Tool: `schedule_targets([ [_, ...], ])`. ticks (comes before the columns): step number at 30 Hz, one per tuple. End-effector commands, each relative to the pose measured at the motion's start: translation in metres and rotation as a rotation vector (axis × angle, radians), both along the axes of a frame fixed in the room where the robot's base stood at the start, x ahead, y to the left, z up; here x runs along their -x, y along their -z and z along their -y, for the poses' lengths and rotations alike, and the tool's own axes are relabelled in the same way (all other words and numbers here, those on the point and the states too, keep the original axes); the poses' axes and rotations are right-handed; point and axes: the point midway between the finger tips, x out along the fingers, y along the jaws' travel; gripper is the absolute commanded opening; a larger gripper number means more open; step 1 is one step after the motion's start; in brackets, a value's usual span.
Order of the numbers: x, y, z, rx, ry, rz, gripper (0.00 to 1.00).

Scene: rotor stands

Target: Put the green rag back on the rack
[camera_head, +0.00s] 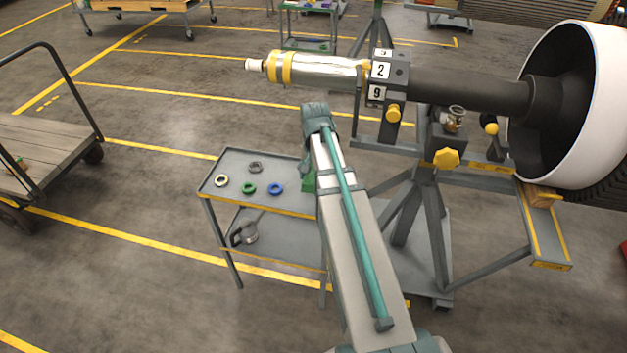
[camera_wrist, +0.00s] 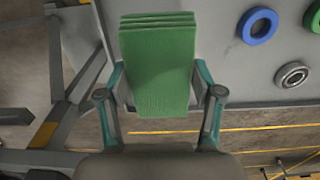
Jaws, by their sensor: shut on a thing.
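The green rag (camera_wrist: 157,65) is a folded block with layered edges in the wrist view. My gripper (camera_wrist: 160,84) is shut on it, one finger along each side. In the head view, a small part of the rag (camera_head: 309,180) shows beside my arm, at the right end of a grey cart (camera_head: 235,158). My arm hides most of the rag and the gripper there. I cannot tell whether the rag touches the cart top. No thing is clearly recognizable as the rack.
Several rings, including a blue ring (camera_head: 276,188) and a green ring (camera_head: 248,188), lie on the cart top. A rotor stand (camera_head: 437,240) with a long shaft stands close on the right. A flat trolley (camera_head: 45,150) is at left. Open floor lies between.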

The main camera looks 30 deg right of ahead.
Motion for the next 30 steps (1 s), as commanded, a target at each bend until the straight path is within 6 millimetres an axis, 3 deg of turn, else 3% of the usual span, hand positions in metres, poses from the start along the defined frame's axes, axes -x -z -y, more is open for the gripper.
schedule_targets([
  [10, -0.016, 0.020, 0.005, 0.000, 0.000, -0.001, 0.33],
  [18, -0.013, 0.046, 0.004, -0.001, 0.000, -0.001, 0.33],
  [30, -0.013, 0.051, 0.004, 0.000, 0.000, 0.000, 0.33],
])
